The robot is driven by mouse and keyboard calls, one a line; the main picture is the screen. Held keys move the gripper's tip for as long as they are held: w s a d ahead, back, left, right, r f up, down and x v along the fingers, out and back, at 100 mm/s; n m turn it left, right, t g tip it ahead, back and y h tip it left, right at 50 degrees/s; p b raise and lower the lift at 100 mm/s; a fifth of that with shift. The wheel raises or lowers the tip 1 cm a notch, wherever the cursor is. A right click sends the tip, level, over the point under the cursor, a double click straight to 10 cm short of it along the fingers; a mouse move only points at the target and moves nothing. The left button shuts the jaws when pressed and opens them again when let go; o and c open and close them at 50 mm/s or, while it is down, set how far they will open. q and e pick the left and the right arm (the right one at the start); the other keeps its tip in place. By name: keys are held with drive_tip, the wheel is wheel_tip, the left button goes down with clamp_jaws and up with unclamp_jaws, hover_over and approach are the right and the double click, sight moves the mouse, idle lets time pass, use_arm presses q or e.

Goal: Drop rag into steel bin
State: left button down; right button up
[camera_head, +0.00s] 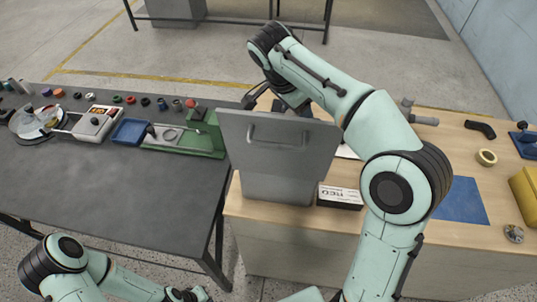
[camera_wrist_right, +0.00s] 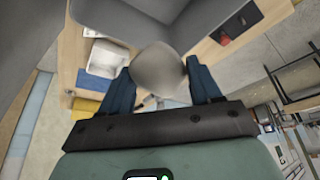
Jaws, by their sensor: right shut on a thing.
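The steel bin (camera_head: 278,190) stands on the wooden bench. Its grey lid (camera_head: 235,150) with a bar handle stands raised on the near side and hides the opening. My right gripper (camera_head: 290,105) is behind the lid's upper edge, partly hidden by it. In the right wrist view, its blue fingers (camera_wrist_right: 162,82) are shut on a pale grey rounded thing, which looks like the rag (camera_wrist_right: 158,66). Large grey surfaces lie close by in that view. I cannot tell whether the rag is over the opening. My left gripper (camera_head: 188,295) is low at the bottom edge, its jaws unclear.
A box with lettering (camera_head: 340,196) stands right of the bin. A blue mat (camera_head: 460,202), a tape ring (camera_head: 487,157) and a yellow bin (camera_head: 525,188) are farther right. The dark table (camera_head: 110,190) at left holds a green tray (camera_head: 205,140) and several small parts.

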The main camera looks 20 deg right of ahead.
drive_tip(key=shift+w+a+r, duration=0.3)
drive_tip(key=shift+a+r, duration=0.15)
drive_tip(key=shift+a, duration=0.2)
wheel_tip(320, 180, down, 5)
drive_tip(key=shift+d+f+b, duration=0.1)
drive_tip(key=shift+b, duration=0.2)
use_arm(q)
drive_tip(key=shift+s+a+f, duration=0.2)
drive_tip(key=shift+s+f, duration=0.3)
drive_tip(key=shift+s, duration=0.1)
use_arm(e)
drive_tip(key=shift+s+f, duration=0.2)
drive_tip(key=shift+f, duration=0.15)
drive_tip(key=shift+w, duration=0.1)
drive_tip(key=o, duration=1.1)
drive_tip(key=shift+w, duration=0.15)
use_arm(q)
drive_tip(key=shift+w, duration=0.1)
